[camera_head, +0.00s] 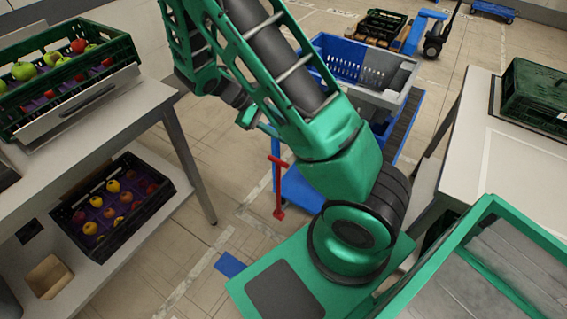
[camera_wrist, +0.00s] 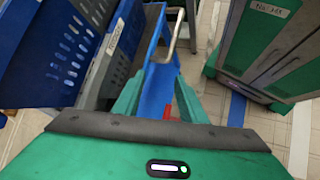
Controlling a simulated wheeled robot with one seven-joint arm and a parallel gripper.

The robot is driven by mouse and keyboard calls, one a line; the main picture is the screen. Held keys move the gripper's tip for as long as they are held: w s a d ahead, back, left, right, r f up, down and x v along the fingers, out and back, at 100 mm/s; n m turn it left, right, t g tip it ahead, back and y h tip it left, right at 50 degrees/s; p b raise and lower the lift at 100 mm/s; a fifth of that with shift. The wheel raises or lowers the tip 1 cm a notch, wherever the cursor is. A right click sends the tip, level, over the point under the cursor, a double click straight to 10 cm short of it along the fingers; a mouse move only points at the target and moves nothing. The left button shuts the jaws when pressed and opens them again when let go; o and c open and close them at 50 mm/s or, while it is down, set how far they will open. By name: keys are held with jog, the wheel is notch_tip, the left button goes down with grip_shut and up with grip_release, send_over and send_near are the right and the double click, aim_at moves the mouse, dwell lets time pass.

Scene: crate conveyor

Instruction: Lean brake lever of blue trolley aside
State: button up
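The blue trolley (camera_head: 298,190) stands on the floor beyond my base and carries stacked crates. Its red brake lever (camera_head: 279,187), with a T-shaped handle, stands roughly upright at the trolley's near left corner. In the wrist view, my gripper (camera_wrist: 160,80) has its two green fingers apart, with the trolley's blue deck (camera_wrist: 157,92) visible between them. A small red part of the lever (camera_wrist: 168,113) shows between the fingers, near the palm edge. The rest of the lever is hidden there, and contact cannot be told.
Blue and grey crates (camera_head: 340,60) stand on the trolley, close to the gripper's left in the wrist view. A table (camera_head: 110,125) with fruit crates is at left. Another table (camera_head: 520,175) with a green crate (camera_head: 538,92) is at right. The left floor aisle is clear.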

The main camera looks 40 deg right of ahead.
jog(key=w+a+f+n+t+h, duration=0.2)
jog(key=f+n+t+h, duration=0.25)
jog(key=f+n, duration=0.6)
jog(key=w+a+f+n+t+h, duration=0.2)
jog(key=a+f+n+t+h, duration=0.25)
jog(key=f, duration=1.15)
jog(key=w+d+h, duration=0.1)
jog(key=w+d, duration=0.1)
jog(key=d, duration=1)
jog(key=shift+d+n+g+h, duration=0.25)
jog(key=shift+n+g+h, duration=0.05)
jog(key=shift+g, duration=0.1)
jog(key=shift+f, duration=0.1)
grip_shut()
jog(key=shift+a, duration=0.1)
